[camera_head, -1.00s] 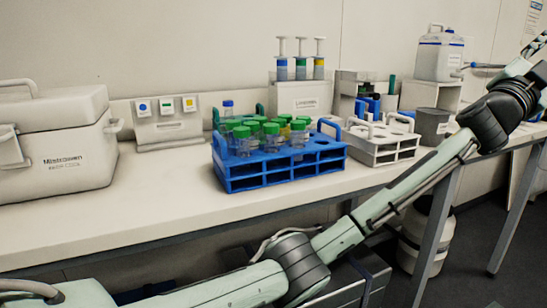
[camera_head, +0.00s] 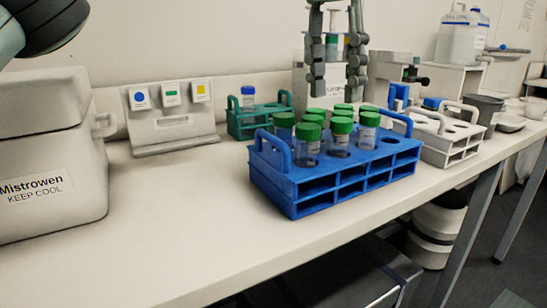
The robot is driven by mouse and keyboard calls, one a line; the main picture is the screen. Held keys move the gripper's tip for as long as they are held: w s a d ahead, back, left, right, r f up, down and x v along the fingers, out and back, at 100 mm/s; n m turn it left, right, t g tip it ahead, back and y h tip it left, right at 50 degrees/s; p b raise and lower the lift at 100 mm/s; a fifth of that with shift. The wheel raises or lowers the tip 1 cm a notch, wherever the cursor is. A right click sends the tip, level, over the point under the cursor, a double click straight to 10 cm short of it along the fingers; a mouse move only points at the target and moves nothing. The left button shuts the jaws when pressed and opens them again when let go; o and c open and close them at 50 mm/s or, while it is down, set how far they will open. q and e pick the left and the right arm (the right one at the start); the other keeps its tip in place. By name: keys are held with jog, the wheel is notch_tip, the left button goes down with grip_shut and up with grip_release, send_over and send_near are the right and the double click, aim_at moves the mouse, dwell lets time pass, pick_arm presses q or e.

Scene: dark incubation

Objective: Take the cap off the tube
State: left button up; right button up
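Several clear tubes with green caps stand upright in a blue rack (camera_head: 330,190) on the bench; a front one (camera_head: 308,145) shows its cap and label clearly. A single blue-capped tube (camera_head: 248,97) stands in a small green rack (camera_head: 241,127) behind and to the left. I cannot tell which tube is meant.
A white cooler box (camera_head: 45,160) stands at the left, with a small panel (camera_head: 172,115) beside it. A white rack (camera_head: 447,137) and a grey cup (camera_head: 484,112) stand to the right. The bench front left of the blue rack is clear.

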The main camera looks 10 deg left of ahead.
aim_at(307, 126)
pick_arm(q)
jog(key=a, duration=0.2)
jog(key=shift+a+f+y, duration=0.2)
jog(key=shift+a+y, duration=0.15)
jog(key=shift+y, duration=0.05)
jog(key=f, duration=0.7)
jog(key=shift+s+a+b, duration=0.3)
jog(key=shift+b, duration=0.1)
jog(key=shift+r, duration=0.1)
pick_arm(e)
jog(key=shift+s+a+r, duration=0.2)
jog(key=shift+a+r, duration=0.3)
jog(key=shift+r, duration=0.25)
pick_arm(q)
jog(key=shift+c, duration=0.4)
jog(key=c, duration=0.6)
